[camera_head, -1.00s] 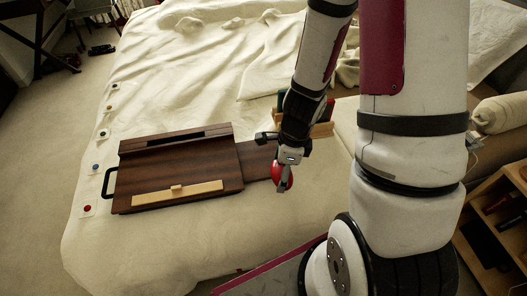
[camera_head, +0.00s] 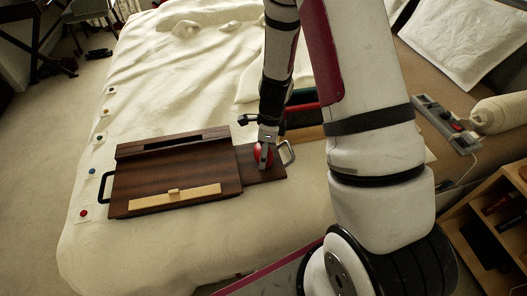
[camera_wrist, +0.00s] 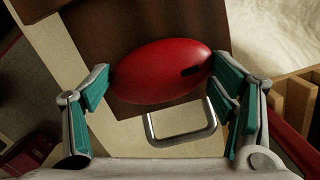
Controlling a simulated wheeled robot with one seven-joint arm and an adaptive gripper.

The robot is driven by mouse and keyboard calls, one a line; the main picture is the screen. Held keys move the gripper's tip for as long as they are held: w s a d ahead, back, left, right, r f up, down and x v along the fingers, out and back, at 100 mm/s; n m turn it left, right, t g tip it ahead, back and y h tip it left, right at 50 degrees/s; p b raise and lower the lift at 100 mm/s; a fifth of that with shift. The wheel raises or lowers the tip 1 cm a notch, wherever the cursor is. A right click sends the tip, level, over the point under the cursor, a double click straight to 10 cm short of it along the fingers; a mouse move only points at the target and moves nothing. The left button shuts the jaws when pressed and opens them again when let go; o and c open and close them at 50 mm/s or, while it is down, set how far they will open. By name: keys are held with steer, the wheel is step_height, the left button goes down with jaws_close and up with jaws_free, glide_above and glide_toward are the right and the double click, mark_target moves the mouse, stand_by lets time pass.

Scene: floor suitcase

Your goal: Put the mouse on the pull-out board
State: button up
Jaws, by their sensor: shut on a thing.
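The red mouse (camera_head: 257,153) is between the fingers of my gripper (camera_head: 264,160), which is shut on it. In the wrist view the mouse (camera_wrist: 160,72) lies crosswise between the two green-padded fingers, with a dark slot near its right end. The brown pull-out board (camera_head: 277,174) sticks out from the right side of the dark wooden lap desk (camera_head: 150,178). My gripper and the mouse are over this board; I cannot tell whether the mouse touches it.
The desk lies on a bed with a rumpled cream cover (camera_head: 150,250). A light wooden ledge (camera_head: 174,197) runs along the desk's front. A wooden box (camera_head: 305,133) stands behind the board, partly hidden by my arm. A power strip (camera_head: 448,122) lies at the right.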

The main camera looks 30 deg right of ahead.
steer(key=shift+f, duration=0.2)
steer(key=shift+f, duration=0.1)
steer(key=o, duration=1.2)
